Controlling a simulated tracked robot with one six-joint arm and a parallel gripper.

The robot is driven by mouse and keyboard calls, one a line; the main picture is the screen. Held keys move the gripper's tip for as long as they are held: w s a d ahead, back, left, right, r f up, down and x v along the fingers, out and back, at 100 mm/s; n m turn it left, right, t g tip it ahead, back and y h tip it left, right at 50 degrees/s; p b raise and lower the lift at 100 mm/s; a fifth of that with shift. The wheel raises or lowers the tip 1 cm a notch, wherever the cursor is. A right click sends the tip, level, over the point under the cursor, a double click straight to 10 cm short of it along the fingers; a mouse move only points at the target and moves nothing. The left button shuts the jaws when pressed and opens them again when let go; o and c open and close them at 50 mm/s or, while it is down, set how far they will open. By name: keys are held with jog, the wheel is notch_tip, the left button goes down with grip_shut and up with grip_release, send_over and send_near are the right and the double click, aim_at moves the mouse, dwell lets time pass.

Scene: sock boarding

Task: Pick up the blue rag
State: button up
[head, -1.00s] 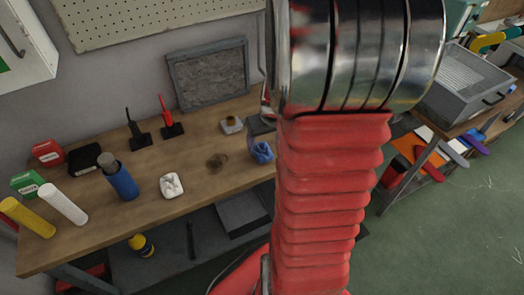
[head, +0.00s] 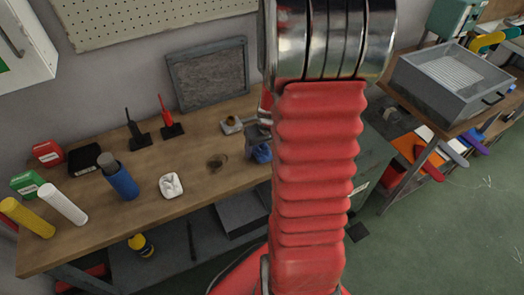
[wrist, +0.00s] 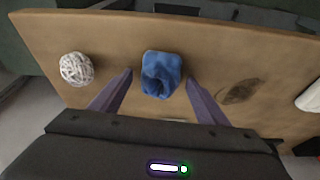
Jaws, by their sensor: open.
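The blue rag (head: 262,154) lies crumpled on the wooden workbench (head: 120,215), partly hidden by my gripper in the head view. In the wrist view the blue rag (wrist: 161,74) sits between the two purple-grey fingers of my gripper (wrist: 159,78). The fingers are open, one on each side, with a gap between each finger and the rag. In the head view my gripper (head: 257,139) shows only in part at the left edge of my red arm, over the rag.
A ball of white string (wrist: 76,69) is on the rag's other side. A blue bottle (head: 120,180) and a small tin (head: 231,124) stand on the bench.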

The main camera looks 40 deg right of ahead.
jog(key=shift+c, duration=0.4)
jog(key=c, duration=1.1)
